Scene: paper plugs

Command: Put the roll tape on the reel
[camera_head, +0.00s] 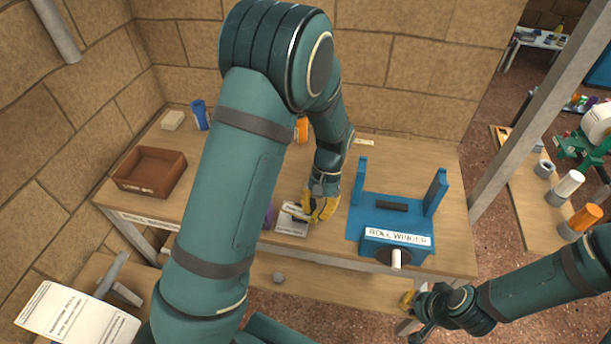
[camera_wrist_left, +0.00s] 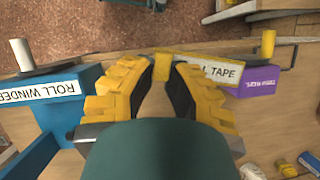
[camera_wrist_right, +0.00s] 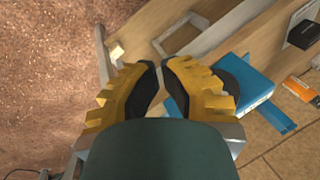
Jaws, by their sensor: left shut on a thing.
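The blue roll winder (camera_head: 398,240) stands on the table's right side, with two uprights, a black bar (camera_head: 391,206) between them and a white crank handle. It also shows at the left in the left wrist view (camera_wrist_left: 62,100). My left gripper (camera_head: 318,212) is low over the table, left of the winder. It is shut on a small yellow thing (camera_wrist_left: 162,66), apparently the roll tape, mostly hidden by the fingers. A grey stand (camera_head: 292,229) with a white label ending in "TAPE" (camera_wrist_left: 208,68) is beside it. My right gripper (camera_wrist_right: 160,75) is open and empty, below the table's front right.
A purple labelled box (camera_wrist_left: 255,83) with a yellow handle is partly hidden behind my left arm. A brown tray (camera_head: 150,172), a blue can (camera_head: 199,114) and an orange cylinder (camera_head: 301,129) are also on the table (camera_head: 450,225). A grey post (camera_head: 535,110) rises at the right.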

